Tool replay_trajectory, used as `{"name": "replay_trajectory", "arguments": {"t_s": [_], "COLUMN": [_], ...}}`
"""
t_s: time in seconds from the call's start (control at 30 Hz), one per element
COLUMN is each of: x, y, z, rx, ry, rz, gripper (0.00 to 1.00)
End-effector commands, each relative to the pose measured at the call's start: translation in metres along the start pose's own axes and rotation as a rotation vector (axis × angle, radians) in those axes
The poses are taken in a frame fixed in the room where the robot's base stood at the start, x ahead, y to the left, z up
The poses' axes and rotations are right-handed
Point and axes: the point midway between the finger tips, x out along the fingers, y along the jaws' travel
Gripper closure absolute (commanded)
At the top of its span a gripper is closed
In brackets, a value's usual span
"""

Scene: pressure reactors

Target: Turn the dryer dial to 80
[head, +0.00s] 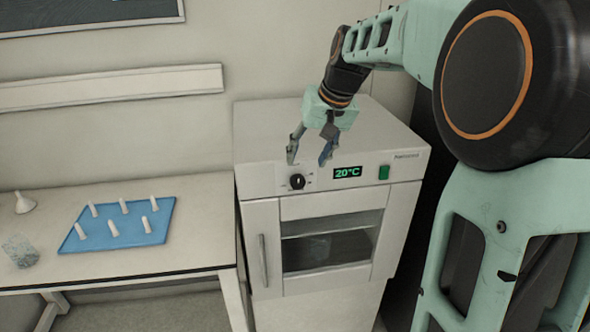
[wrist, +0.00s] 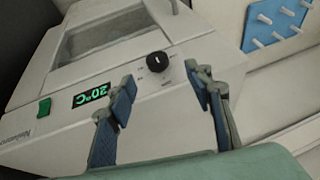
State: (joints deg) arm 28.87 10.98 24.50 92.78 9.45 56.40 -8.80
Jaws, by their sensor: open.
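The white dryer (head: 330,200) stands right of the bench, with its front panel facing me. Its black dial (head: 297,181) is on the left of the panel, with a light pointer mark; it also shows in the wrist view (wrist: 158,61). The green display (head: 347,172) reads 20°C. My gripper (head: 307,160) is open and empty, in front of and above the panel near the dial. In the wrist view my two fingertips (wrist: 158,75) are spread apart, with the dial between and beyond them. They look apart from the dial.
A green switch (head: 384,172) sits right of the display. The dryer door has a window and a vertical handle (head: 263,260) at left. The bench (head: 190,262) at left holds a blue peg mat (head: 130,240), a funnel (head: 24,203) and a clear container (head: 20,251).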

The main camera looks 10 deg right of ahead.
Motion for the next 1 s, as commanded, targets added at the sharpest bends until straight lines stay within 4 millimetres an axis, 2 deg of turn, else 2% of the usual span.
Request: {"name": "replay_trajectory", "arguments": {"t_s": [0.13, 0.27, 0.7, 0.83, 1.0], "x": [-0.006, 0.002, 0.079, 0.094, 0.102], "y": [0.009, 0.010, 0.009, 0.009, 0.010], "z": [-0.004, -0.005, -0.005, -0.005, -0.006], "rx": [0.026, 0.029, 0.027, 0.029, 0.028], "ry": [0.009, 0.008, 0.006, 0.007, 0.010], "rz": [-0.002, -0.003, -0.004, -0.003, -0.002], "gripper": [0.53, 0.53, 0.53, 0.53, 0.53]}}
